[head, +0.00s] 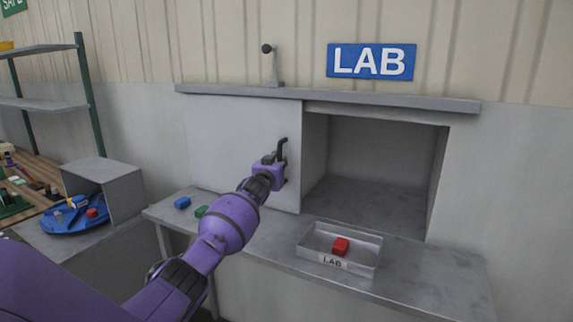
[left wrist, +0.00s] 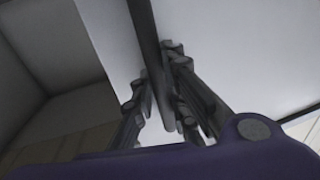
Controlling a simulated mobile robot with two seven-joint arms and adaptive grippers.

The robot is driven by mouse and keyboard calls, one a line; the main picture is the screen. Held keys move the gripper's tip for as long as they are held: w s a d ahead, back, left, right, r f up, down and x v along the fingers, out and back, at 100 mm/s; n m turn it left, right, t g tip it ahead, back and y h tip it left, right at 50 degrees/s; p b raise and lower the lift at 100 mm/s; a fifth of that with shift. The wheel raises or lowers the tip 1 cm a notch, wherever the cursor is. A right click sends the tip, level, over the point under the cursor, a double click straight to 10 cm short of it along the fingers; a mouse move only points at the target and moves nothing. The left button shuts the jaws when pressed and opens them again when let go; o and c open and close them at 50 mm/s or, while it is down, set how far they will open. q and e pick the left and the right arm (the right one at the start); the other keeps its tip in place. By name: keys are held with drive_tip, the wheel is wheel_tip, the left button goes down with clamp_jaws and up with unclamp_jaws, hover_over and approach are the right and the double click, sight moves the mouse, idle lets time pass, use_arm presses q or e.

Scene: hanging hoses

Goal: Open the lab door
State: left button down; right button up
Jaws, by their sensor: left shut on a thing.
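The lab door (head: 235,135) is a flat pale panel hanging under a grey rail (head: 400,101). It stands to the left, and the square lab opening (head: 380,155) beside it is uncovered. My left gripper (head: 277,171) is at the door's right side, shut on its dark upright handle (head: 282,147). In the left wrist view my gripper's fingers (left wrist: 160,105) sit on both sides of the handle bar (left wrist: 147,40), and the door face (left wrist: 112,45) is behind them. My right gripper is in neither view.
A blue round tray (head: 65,222) with blocks is further left.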

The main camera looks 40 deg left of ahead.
use_arm(q)
drive_tip(key=shift+a, duration=0.1)
drive_tip(key=c, duration=1.7)
unclamp_jaws()
drive_tip(key=shift+s, duration=0.1)
drive_tip(key=shift+s+d, duration=0.15)
drive_tip(key=shift+d, duration=0.1)
drive_tip(key=v, duration=1.1)
drive_tip(key=shift+s, duration=0.25)
